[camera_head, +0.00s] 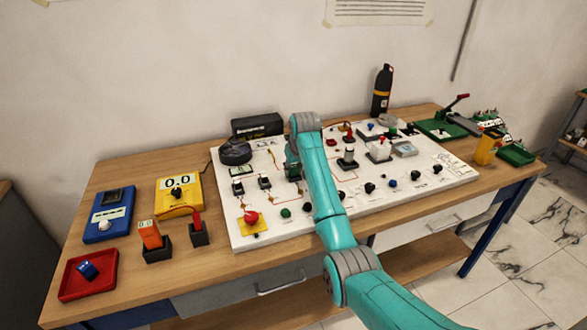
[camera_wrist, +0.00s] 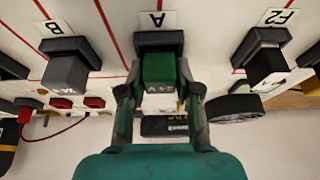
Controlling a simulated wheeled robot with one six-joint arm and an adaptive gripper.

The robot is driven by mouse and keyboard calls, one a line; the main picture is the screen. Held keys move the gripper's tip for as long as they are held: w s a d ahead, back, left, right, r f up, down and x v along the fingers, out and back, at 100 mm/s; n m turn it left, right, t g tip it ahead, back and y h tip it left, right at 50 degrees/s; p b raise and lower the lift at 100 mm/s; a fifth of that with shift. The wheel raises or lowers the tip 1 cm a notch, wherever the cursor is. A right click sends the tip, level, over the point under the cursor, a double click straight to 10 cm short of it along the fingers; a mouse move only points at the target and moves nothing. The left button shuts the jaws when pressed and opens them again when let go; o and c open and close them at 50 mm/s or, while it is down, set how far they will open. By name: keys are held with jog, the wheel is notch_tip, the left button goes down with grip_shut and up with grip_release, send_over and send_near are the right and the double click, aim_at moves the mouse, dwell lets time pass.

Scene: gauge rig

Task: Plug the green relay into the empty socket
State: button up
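The green relay (camera_wrist: 160,76) is a small block between the two fingers of my gripper (camera_wrist: 160,92) in the wrist view. The fingers stand close along its two sides and look shut on it. The relay lines up with the black socket (camera_wrist: 158,40) below the label A (camera_wrist: 157,20), its far end at the socket's mouth. I cannot tell how deep it sits. In the head view the relay (camera_head: 293,172) is a dark green patch on the white board, partly hidden by my arm.
Dark grey relays fill the neighbouring sockets B (camera_wrist: 68,68) and F2 (camera_wrist: 265,60). The white board (camera_head: 330,208) carries a red button (camera_head: 251,217) and several knobs. At left are a red tray (camera_head: 72,285) with a blue block (camera_head: 88,269), a blue meter (camera_head: 108,212) and a yellow meter (camera_head: 180,190).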

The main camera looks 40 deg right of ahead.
jog(key=o, duration=0.3)
jog(key=shift+s+f, duration=0.15)
jog(key=shift+f, duration=0.7)
jog(key=shift+r, duration=0.1)
jog(key=shift+r, duration=0.25)
jog(key=v, duration=1.3)
jog(key=shift+w+r, duration=0.2)
jog(key=shift+w, duration=0.15)
